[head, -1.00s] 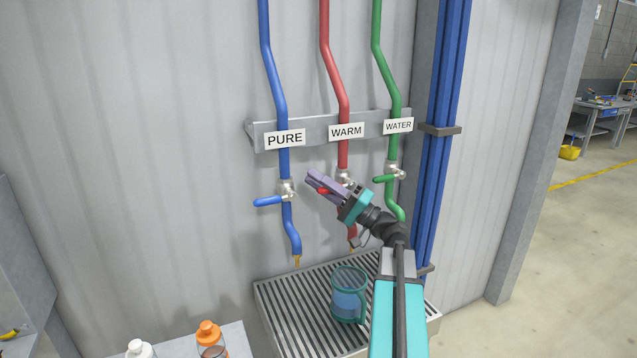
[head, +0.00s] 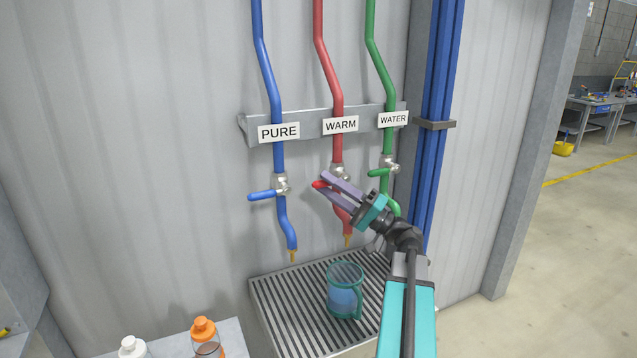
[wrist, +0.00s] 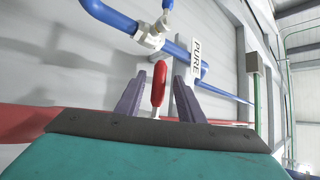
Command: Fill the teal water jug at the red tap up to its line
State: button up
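The teal jug (head: 345,293) stands upright on the slatted drain grate, under the brass spout of the red pipe (head: 335,80) labelled WARM. It holds bluish water; I cannot make out its line. No stream shows from the spout. The red tap handle (head: 320,185) points left, out from its valve. My gripper (head: 325,187) is at this handle. In the wrist view the red handle (wrist: 159,84) lies between the two purple fingers of my gripper (wrist: 158,90), with a gap on each side. The fingers are open and hold nothing.
A blue tap (head: 266,195) labelled PURE is on the left and a green one (head: 380,172) labelled WATER on the right. The drain grate (head: 285,300) has bare room left of the jug. Bottles with orange (head: 204,328) and white (head: 131,345) caps stand lower left.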

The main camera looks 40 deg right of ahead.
jog(key=b+v, duration=0.1)
jog(key=v, duration=0.7)
jog(key=shift+s, duration=0.2)
